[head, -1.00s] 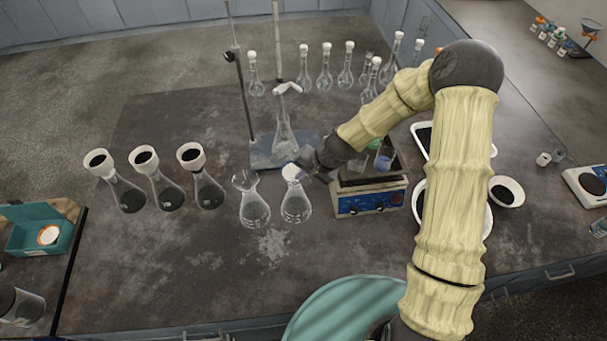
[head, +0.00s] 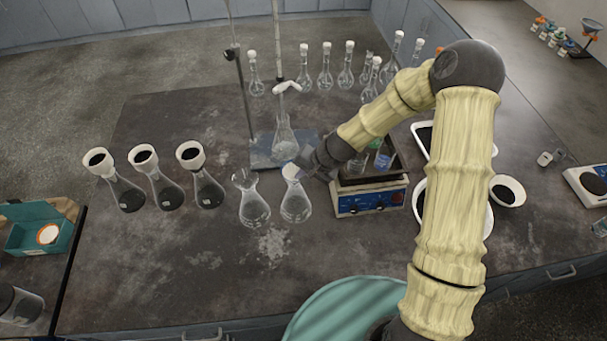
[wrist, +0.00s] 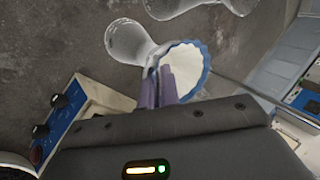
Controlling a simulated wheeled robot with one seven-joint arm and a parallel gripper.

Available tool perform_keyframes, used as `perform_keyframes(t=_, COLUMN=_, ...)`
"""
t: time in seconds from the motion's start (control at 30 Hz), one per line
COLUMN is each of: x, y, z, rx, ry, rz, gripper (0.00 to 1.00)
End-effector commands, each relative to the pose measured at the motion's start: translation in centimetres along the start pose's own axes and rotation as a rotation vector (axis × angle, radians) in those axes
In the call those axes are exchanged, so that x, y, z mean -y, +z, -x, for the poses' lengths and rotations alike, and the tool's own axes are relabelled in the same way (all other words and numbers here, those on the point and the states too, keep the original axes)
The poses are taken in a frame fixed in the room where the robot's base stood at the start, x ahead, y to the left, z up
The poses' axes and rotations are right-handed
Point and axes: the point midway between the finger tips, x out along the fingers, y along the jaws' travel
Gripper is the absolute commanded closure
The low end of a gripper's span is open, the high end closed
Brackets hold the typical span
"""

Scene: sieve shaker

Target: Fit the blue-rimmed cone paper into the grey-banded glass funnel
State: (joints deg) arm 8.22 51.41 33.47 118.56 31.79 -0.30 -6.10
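The blue-rimmed cone paper (wrist: 184,66) is white with a scalloped blue edge, its open side facing the wrist camera. My gripper (wrist: 160,84) has its two purple fingers close together at the paper's near rim, pinching its wall. In the head view the paper (head: 291,171) is at the mouth of the right one of two clear flasks (head: 295,206) in front. The glass funnel there is mostly hidden by the paper and my gripper. Its grey band cannot be made out, nor how deep the paper sits. The left front flask (head: 254,208) carries a clear funnel (head: 244,180) without visible paper.
Several flasks with black-filled white funnels (head: 143,157) stand to the left. A stand with a flask (head: 284,138) is behind. The bench front is clear.

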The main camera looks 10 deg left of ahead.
Motion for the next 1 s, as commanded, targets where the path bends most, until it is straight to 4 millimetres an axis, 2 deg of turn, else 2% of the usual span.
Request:
perform_keyframes(t=0.03, x=-0.98, y=0.60, z=-0.58, rx=0.018, ry=0.013, rz=-0.009, gripper=1.00)
perform_keyframes(t=1.0, x=-1.42, y=0.66, z=-1.09, rx=0.018, ry=0.013, rz=-0.010, gripper=1.00)
